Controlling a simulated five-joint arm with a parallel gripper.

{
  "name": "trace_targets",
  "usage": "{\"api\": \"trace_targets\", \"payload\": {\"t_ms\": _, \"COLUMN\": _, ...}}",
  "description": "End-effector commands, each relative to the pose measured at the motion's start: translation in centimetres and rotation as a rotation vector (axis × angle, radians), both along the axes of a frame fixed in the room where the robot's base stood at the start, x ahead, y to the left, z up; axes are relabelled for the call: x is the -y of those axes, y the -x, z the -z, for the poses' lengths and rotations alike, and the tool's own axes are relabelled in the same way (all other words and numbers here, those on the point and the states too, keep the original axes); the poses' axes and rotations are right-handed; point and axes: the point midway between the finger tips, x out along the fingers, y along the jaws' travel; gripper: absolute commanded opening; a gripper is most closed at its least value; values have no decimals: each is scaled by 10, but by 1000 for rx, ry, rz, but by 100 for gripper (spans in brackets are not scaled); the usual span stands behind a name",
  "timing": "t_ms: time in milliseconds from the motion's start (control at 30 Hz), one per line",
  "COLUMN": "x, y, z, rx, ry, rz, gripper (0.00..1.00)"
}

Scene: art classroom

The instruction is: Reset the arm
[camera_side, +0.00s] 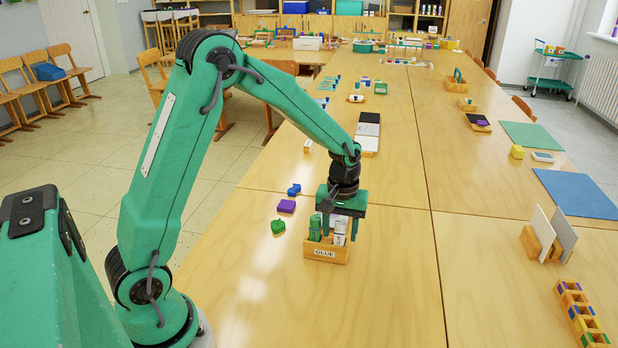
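My gripper (341,236) points down over the wooden box labelled GLUE (326,254) on the near table. Its two green fingers are spread apart, one at the left and one at the right. Their tips reach down to about the tops of the glue sticks. A green glue stick (315,226) and a white glue stick (340,229) stand upright in the box. The fingers partly hide the sticks, and I cannot tell whether a finger touches one. My arm bends up and over from the left.
Left of the box lie a green piece (278,226), a purple block (286,206) and a blue piece (294,189). At right are a blue mat (583,193), a wooden stand with panels (540,243) and a wooden block rack (580,312). The tabletop in front of the box is clear.

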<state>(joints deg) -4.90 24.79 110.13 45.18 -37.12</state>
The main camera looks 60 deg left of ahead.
Motion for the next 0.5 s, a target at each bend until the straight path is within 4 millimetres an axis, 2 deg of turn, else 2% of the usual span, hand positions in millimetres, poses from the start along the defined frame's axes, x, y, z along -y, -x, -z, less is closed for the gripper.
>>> {"api": "trace_targets", "payload": {"t_ms": 500, "x": 0, "y": 0, "z": 0, "rx": 0, "ry": 0, "rz": 0, "gripper": 49}}
